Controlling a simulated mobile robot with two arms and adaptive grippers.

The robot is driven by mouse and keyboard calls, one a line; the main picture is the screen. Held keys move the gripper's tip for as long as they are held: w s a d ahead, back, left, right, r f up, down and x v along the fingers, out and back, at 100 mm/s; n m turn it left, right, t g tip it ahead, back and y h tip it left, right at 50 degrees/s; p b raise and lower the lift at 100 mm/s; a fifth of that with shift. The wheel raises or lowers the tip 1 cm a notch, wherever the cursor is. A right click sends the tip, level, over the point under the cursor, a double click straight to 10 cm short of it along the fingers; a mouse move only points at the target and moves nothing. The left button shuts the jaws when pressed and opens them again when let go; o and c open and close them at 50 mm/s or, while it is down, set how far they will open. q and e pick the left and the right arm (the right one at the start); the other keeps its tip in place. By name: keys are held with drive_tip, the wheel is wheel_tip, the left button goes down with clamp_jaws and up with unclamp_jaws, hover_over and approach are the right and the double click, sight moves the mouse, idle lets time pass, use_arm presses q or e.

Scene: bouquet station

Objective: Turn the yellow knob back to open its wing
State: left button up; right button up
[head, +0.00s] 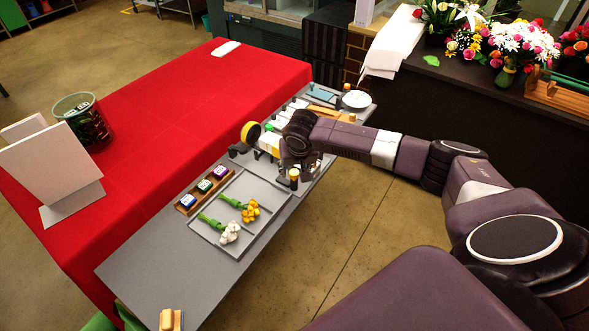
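A gap between gripper and yellow piece seems visible, but contact cannot be judged. The fingers are too small and dark to tell open or shut. The wing cannot be made out. My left gripper is out of view.
The grey bench (150,262) carries a tray (233,248) with yellow and white flowers and a wooden rack (180,208) of small blocks. A white dish (356,99) stands at its far end. The red table (150,112) adjoins on the left, mostly clear.

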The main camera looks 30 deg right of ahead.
drive_tip(key=shift+w+d+f, duration=0.1)
drive_tip(key=shift+w+f, duration=0.15)
drive_tip(key=shift+f, duration=0.45)
drive_tip(key=shift+c, duration=0.4)
clamp_jaws()
